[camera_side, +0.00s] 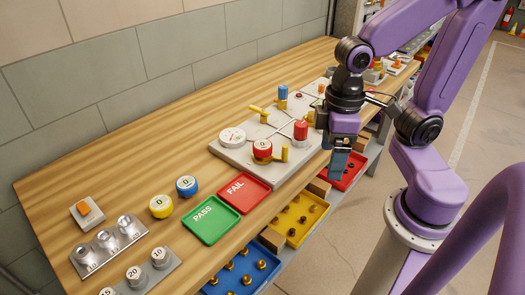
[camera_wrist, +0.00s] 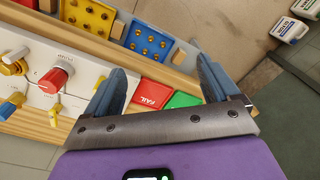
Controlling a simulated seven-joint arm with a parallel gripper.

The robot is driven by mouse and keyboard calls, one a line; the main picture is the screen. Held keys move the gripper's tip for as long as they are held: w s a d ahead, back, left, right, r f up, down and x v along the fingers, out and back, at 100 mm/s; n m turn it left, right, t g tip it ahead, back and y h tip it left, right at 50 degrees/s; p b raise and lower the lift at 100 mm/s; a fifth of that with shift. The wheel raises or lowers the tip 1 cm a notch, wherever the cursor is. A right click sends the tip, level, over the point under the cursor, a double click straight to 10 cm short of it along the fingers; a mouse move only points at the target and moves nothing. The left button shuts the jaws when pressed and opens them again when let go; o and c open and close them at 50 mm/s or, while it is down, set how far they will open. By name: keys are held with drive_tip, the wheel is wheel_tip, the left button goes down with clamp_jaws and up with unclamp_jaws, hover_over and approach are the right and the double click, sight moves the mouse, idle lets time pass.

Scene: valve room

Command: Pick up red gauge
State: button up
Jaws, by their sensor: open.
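The red gauge (camera_side: 263,149), round with a white face marked 0, sits at the front of the pale valve board (camera_side: 235,152), beside a yellow handle (camera_side: 284,153). I cannot make out the red gauge in the wrist view.
A red knob (camera_side: 300,130) and a blue knob (camera_side: 283,92) rise from the board. A red FAIL tray (camera_side: 245,207) and a green PASS tray (camera_side: 205,235) lie left of it. Blue (camera_side: 187,186) and yellow (camera_side: 161,206) gauges stand farther left. Part bins (camera_side: 297,238) line the lower shelf.

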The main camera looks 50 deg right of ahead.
drive_tip(key=w+r+m, duration=0.3)
drive_tip(key=w+m, duration=0.9)
drive_tip(key=m, duration=0.2)
drive_tip(key=m+y, duration=0.1)
drive_tip(key=m, duration=1.3)
approach(263, 144)
drive_tip(key=f, duration=0.3)
drive_tip(key=a+f, duration=0.1)
drive_tip(key=f, duration=0.6)
drive_tip(key=shift+a+f, duration=0.2)
drive_tip(key=shift+f, duration=0.05)
drive_tip(key=c, duration=1.4)
drive_tip(key=shift+r, duration=0.15)
